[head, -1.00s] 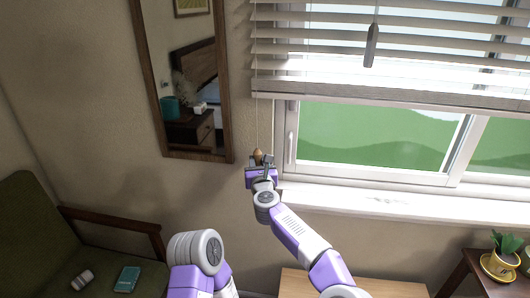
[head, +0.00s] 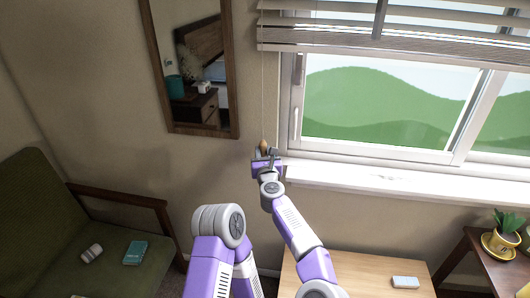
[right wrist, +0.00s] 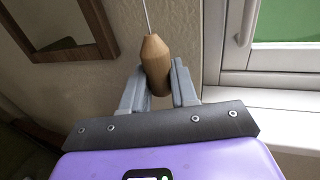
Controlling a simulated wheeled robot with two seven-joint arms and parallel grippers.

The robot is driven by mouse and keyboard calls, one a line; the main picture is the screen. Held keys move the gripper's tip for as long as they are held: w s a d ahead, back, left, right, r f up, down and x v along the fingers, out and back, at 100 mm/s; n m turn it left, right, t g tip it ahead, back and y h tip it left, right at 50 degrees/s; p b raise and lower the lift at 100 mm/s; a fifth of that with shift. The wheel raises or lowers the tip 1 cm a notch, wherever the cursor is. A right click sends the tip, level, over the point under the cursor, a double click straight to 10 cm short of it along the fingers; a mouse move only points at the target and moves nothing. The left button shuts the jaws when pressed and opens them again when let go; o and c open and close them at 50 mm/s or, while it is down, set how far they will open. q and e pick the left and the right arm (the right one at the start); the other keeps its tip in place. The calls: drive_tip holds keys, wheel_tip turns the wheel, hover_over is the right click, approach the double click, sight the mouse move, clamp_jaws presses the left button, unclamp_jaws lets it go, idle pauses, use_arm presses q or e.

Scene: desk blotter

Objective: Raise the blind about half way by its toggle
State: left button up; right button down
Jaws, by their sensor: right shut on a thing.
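The wooden toggle (head: 263,145) hangs on a thin pale cord (head: 263,95) beside the left side of the window frame. My right gripper (head: 267,157) is shut on the toggle. The right wrist view shows the tan faceted toggle (right wrist: 155,58) between the two grey fingers (right wrist: 158,85), with the cord rising from its top. The slatted blind (head: 400,35) covers the top of the window in the head view, its slats bunched near the bottom rail; its upper part is out of frame. My left arm shows at the bottom, but its gripper is out of view.
A wood-framed mirror (head: 233,110) hangs left of the cord. The white sill (head: 400,185) runs to the right of my right gripper. Below are a wooden table (head: 365,275) with a small pale block (head: 405,282), a green armchair (head: 40,215) and a potted plant (head: 505,235).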

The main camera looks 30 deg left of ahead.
drive_tip(key=shift+w+d+f, duration=0.15)
drive_tip(key=shift+f, duration=0.05)
drive_tip(key=c, duration=1.2)
unclamp_jaws()
drive_tip(key=shift+c, duration=0.2)
drive_tip(key=o, duration=0.4)
drive_tip(key=shift+w+a+f, duration=0.55)
drive_tip(key=shift+w+a, duration=0.05)
drive_tip(key=shift+c, duration=0.2)
drive_tip(key=shift+s+d+r, duration=0.3)
drive_tip(key=shift+r, duration=0.05)
drive_tip(key=shift+a+f, duration=0.1)
drive_tip(key=shift+s+r, duration=0.2)
drive_tip(key=shift+s, duration=0.3)
drive_tip(key=shift+s+d+f, duration=0.15)
drive_tip(key=shift+s+d, duration=0.8)
drive_tip(key=shift+d, duration=0.2)
drive_tip(key=shift+v, duration=2)
